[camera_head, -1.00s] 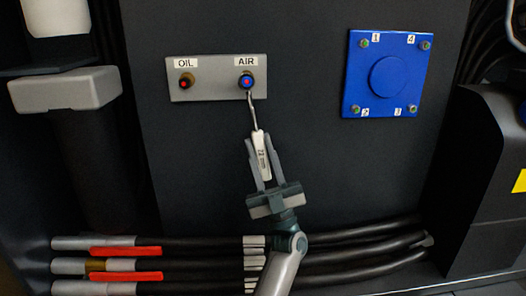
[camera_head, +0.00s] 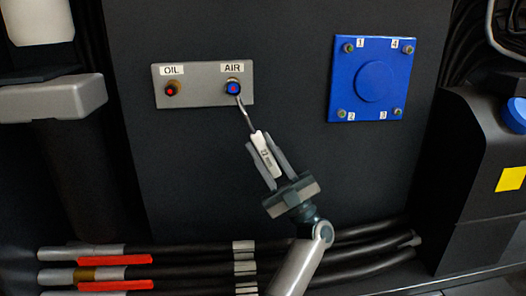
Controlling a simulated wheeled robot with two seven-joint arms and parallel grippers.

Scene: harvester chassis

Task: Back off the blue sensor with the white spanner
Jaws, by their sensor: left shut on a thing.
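The blue sensor (camera_head: 233,87) with a red centre sits under the AIR label on a grey plate (camera_head: 205,99). The white spanner (camera_head: 266,153) has a white handle marked in mm and a thin metal shank that runs up to the blue sensor. Its head meets the sensor's lower edge; I cannot tell how far it is seated around it. My left gripper (camera_head: 264,160) is shut on the spanner's handle, below and right of the sensor, and the spanner leans up to the left. My right gripper is not in view.
A blue square cover (camera_head: 372,80) with numbered corner bolts is on the right. Black hoses (camera_head: 190,258) with red sleeves run along the bottom. The dark panel between is clear.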

